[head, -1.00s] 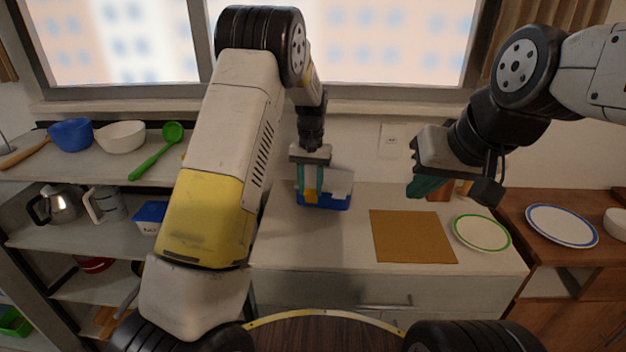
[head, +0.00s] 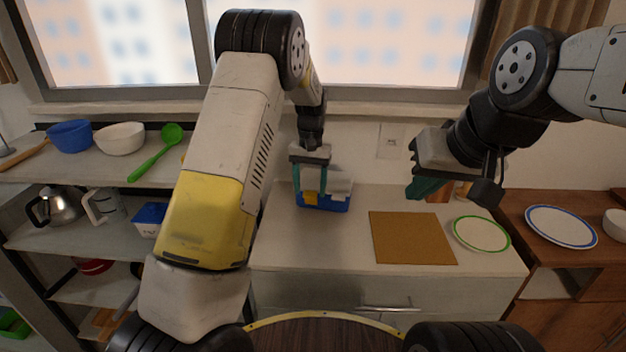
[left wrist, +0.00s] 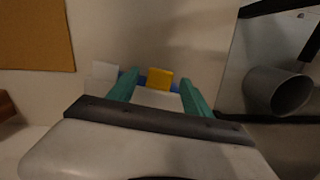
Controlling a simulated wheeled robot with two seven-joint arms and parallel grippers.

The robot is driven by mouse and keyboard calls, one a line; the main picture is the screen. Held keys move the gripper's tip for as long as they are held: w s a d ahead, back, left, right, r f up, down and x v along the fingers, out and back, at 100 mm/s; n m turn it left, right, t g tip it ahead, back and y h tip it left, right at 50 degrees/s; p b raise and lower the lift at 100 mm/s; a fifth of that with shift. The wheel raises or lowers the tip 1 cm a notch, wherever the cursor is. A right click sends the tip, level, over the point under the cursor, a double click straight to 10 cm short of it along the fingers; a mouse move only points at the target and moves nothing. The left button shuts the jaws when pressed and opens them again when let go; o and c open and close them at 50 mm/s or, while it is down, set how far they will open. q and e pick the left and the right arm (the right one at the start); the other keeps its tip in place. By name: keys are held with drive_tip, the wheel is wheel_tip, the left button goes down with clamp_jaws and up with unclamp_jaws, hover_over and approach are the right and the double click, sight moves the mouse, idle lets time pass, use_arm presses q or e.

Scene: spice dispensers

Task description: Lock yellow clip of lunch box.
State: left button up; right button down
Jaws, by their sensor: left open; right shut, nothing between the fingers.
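The lunch box (head: 338,204) is blue with a whitish lid (head: 340,184) and stands on the white counter below the window. Its yellow clip (head: 310,198) is on the side facing me. In the left wrist view the yellow clip (left wrist: 159,79) shows between the fingertips, with some blue of the box beside it. My left gripper (head: 310,190) is open, teal fingers pointing down at the clip's two sides; contact cannot be told. It also shows in the left wrist view (left wrist: 158,88). My right gripper (head: 424,188) is shut and empty, above the counter to the right.
An orange-brown mat (head: 412,238) and a green-rimmed plate (head: 481,233) lie right of the lunch box. Shelves at left hold bowls, a green ladle (head: 157,152), and a kettle (head: 59,204). The counter front is clear.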

sight(309, 192)
use_arm(q)
drive_tip(key=r, duration=0.7)
drive_tip(key=shift+w, duration=0.35)
drive_tip(key=shift+r, duration=0.15)
drive_tip(key=s+a+r+t+h, duration=0.25)
drive_tip(key=s+a+r, duration=0.35)
drive_tip(key=s+r, duration=0.7)
drive_tip(key=s+a+t, duration=0.1)
drive_tip(key=s+t, duration=0.1)
drive_tip(key=s, duration=0.7)
drive_tip(key=s+a+n+t, duration=0.1)
drive_tip(key=s+a+t, duration=0.1)
drive_tip(key=s, duration=0.8)
drive_tip(key=shift+r+t, duration=0.3)
drive_tip(key=shift+t, duration=0.05)
